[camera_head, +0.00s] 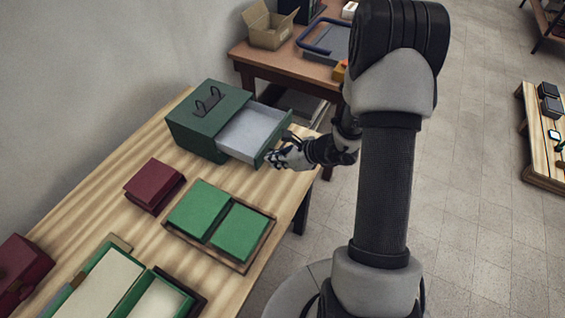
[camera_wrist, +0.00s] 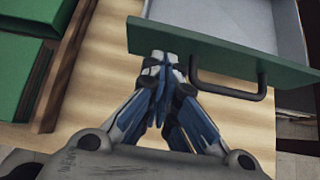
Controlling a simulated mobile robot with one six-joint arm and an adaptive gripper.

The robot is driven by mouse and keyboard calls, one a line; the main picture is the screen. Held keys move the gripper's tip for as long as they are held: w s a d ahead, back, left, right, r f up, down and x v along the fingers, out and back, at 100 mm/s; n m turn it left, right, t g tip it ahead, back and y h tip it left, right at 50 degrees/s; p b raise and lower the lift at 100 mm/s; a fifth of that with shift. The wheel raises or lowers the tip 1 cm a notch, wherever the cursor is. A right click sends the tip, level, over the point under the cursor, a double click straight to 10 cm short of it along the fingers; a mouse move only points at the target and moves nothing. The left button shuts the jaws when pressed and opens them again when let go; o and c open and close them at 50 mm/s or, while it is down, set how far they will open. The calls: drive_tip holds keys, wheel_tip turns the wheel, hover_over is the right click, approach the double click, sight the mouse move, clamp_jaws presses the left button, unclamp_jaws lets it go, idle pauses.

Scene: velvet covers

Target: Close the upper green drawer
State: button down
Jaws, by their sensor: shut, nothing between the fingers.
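The green drawer unit (camera_head: 195,130) stands on the wooden table, with two dark handles or loops on its top. Its drawer (camera_head: 252,133) is pulled well out toward the right, and its pale grey inside looks empty. In the wrist view the drawer's green front (camera_wrist: 225,60) crosses the picture, with a dark bar handle (camera_wrist: 230,90) on it. My gripper (camera_head: 270,157) is shut and empty at the near end of the drawer front. In the wrist view my fingertips (camera_wrist: 160,60) are just beside the handle's left end, close to the front; I cannot tell whether they touch it.
A tray (camera_head: 222,250) with two green boxes lies nearer on the table (camera_head: 105,205), and a dark red box (camera_head: 154,183) is to its left. More boxes lie at the lower left. A second table (camera_head: 262,60) with a cardboard box stands behind.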

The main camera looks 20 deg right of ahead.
idle(0.3)
drive_tip(key=b, duration=0.2)
approach(234, 141)
drive_tip(key=a+f, duration=0.1)
drive_tip(key=w+a+f, duration=0.1)
drive_tip(key=a, duration=0.1)
drive_tip(key=w+a+f, duration=0.1)
drive_tip(key=shift+a+f, duration=0.3)
drive_tip(key=shift+f, duration=0.1)
drive_tip(key=shift+w+a, duration=0.35)
drive_tip(key=shift+w, duration=0.15)
drive_tip(key=shift+r, duration=0.1)
